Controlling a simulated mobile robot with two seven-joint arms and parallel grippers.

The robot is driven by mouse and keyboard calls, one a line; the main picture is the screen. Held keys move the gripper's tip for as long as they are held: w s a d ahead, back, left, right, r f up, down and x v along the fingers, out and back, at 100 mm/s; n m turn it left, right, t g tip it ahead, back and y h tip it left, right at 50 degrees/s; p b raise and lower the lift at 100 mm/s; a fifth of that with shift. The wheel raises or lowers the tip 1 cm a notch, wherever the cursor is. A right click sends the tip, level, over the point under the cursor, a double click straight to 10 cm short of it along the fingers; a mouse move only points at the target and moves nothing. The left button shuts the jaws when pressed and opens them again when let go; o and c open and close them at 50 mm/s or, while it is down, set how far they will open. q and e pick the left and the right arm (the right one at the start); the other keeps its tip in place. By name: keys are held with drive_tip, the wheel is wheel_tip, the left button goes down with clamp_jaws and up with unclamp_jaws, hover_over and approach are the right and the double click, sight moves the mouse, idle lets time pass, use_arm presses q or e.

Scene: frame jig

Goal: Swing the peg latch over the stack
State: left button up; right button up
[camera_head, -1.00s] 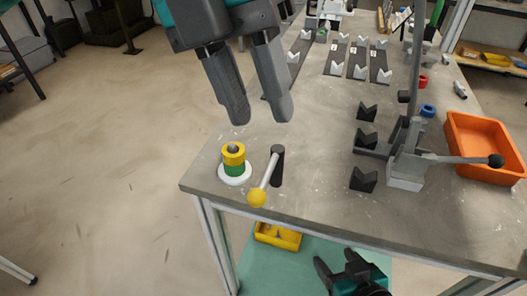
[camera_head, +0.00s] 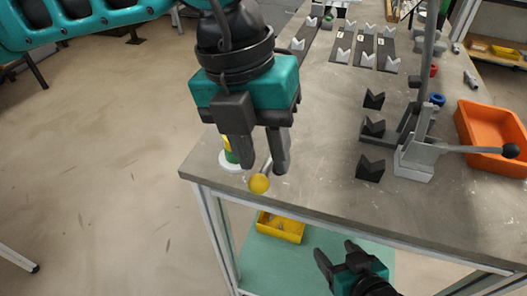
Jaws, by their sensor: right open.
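The peg latch is a grey lever (camera_head: 266,166) with a yellow ball (camera_head: 259,184) at its end, near the table's front left corner. Its dark post is hidden behind my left gripper (camera_head: 265,170). That gripper points down over the latch with its fingers apart, one on either side of the lever in the picture; I cannot tell whether they touch it. The stack, with green and yellow showing (camera_head: 229,150) on a white base (camera_head: 231,166), stands just left and is partly hidden by the gripper. My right gripper (camera_head: 334,255) is open and empty, low in front of the table.
A toggle clamp (camera_head: 415,160) with a black-knobbed handle stands at the right, beside dark V-blocks (camera_head: 370,168). An orange bin (camera_head: 492,130) is at the right edge. A yellow bin (camera_head: 281,227) sits on the shelf below. The table's front edge is close to the latch.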

use_arm(q)
drive_tip(key=shift+d+f, duration=0.1)
drive_tip(key=shift+f, duration=0.3)
drive_tip(key=shift+c, duration=0.3)
clamp_jaws()
idle(0.9)
